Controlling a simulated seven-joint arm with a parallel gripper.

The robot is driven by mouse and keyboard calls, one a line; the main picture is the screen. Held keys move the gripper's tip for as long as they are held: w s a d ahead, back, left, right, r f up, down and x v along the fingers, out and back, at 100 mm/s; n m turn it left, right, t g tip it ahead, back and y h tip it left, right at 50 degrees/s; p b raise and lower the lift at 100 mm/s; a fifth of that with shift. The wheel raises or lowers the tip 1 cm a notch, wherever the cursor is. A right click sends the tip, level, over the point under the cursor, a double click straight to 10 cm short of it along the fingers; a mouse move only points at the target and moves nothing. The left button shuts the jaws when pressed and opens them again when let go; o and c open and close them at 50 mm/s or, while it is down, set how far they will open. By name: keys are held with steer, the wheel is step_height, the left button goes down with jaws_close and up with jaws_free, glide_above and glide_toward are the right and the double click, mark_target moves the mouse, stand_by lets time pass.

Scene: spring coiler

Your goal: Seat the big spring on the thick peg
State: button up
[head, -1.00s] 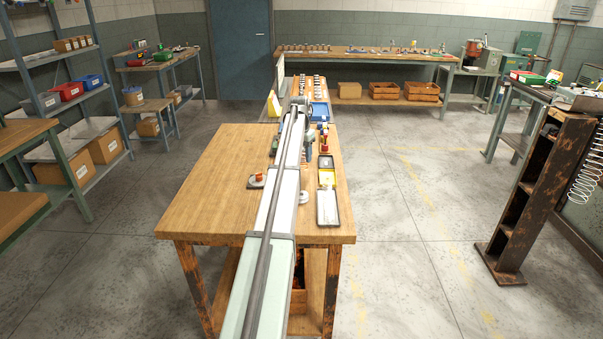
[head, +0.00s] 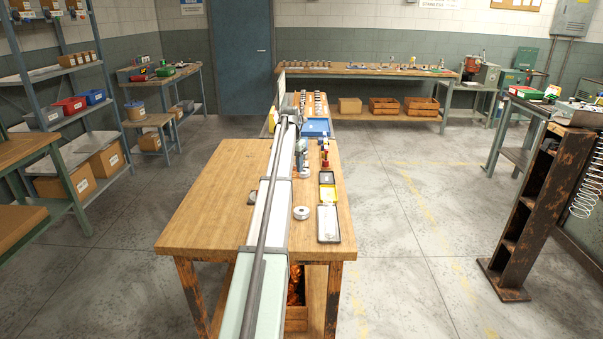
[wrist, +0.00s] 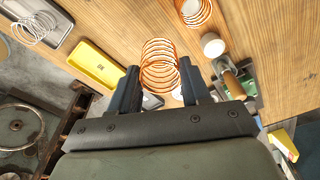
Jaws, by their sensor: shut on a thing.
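In the wrist view, an orange copper spring (wrist: 160,52) stands between the two fingers of my gripper (wrist: 158,78), which is shut on it. I take it to be the big spring. A second copper spring (wrist: 195,10) is cut off by the top edge, with something pale inside its coils. A pale round knob or peg top (wrist: 212,45) stands to the right of the held spring. I cannot tell which piece is the thick peg. In the head view, a grey round base (head: 302,212) is right of my arm; my arm hides the gripper and held spring.
A yellow tray (wrist: 93,63) and a tray with silver springs (wrist: 35,28) lie to the left in the wrist view. A wooden-handled tool (wrist: 235,85) is close on the right.

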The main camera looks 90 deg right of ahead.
steer(key=w+d+r+m, duration=0.3)
steer(key=w+d+m, duration=0.3)
steer(key=shift+w+d+r+g+y, duration=0.2)
steer(key=shift+d+g+y, duration=0.05)
steer(key=shift+g+y, duration=0.05)
steer(key=shift+f, duration=2.65)
steer(key=shift+f, duration=1.8)
stand_by(1.7)
steer(key=o, duration=0.9)
steer(key=shift+o, duration=0.4)
